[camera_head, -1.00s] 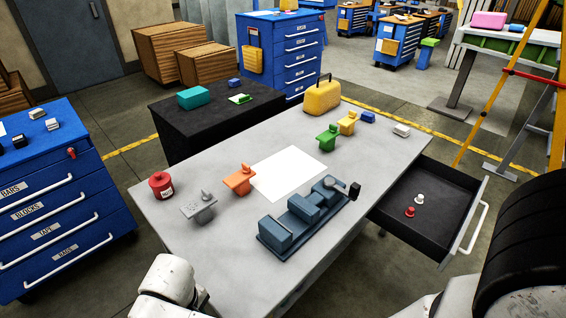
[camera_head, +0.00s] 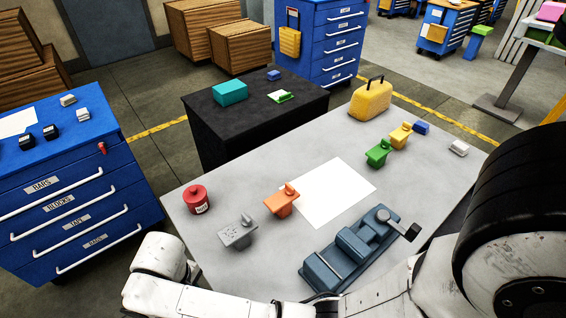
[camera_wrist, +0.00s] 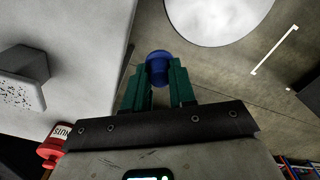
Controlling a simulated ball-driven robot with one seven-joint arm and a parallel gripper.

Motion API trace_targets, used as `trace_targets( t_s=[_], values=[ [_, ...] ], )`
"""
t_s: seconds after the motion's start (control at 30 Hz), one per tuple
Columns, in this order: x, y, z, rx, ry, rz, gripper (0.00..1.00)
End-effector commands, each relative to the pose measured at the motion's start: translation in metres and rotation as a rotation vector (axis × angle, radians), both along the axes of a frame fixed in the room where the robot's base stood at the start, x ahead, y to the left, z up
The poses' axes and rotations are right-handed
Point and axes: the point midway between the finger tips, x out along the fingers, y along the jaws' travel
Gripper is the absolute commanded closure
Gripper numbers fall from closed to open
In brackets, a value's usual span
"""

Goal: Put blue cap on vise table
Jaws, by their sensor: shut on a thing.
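The blue cap (camera_wrist: 158,66) is between the green fingertips of my gripper (camera_wrist: 158,84) in the wrist view. My gripper is shut on it. Floor shows behind the cap, and the table edge is to its left, so the cap appears beside the table, not over it. The vise table (camera_head: 235,275) is the light grey table in the head view. It bears a blue-grey vise (camera_head: 352,250) near its front right edge. My gripper and the blue cap do not show in the head view; only parts of my arm do.
On the table are a red can (camera_head: 196,199), a grey piece (camera_head: 238,232), an orange piece (camera_head: 281,200), a white sheet (camera_head: 326,193), a green piece (camera_head: 379,153), a yellow piece (camera_head: 400,135) and a yellow case (camera_head: 370,100). A blue cabinet (camera_head: 75,205) stands left.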

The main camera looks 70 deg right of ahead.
Motion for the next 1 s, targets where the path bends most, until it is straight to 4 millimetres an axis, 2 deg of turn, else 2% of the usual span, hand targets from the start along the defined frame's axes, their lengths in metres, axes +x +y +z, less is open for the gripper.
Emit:
trace_targets(
  t_s=[0.33,0.63,0.87,1.0],
  values=[
    [0.005,-0.001,0.001,0.002,-0.012,-0.004,1.00],
    [-0.001,-0.004,-0.004,-0.002,0.002,-0.004,1.00],
    [-0.024,-0.054,0.010,0.002,0.000,0.188,1.00],
    [-0.040,-0.091,0.020,0.000,-0.001,0.326,1.00]
  ],
)
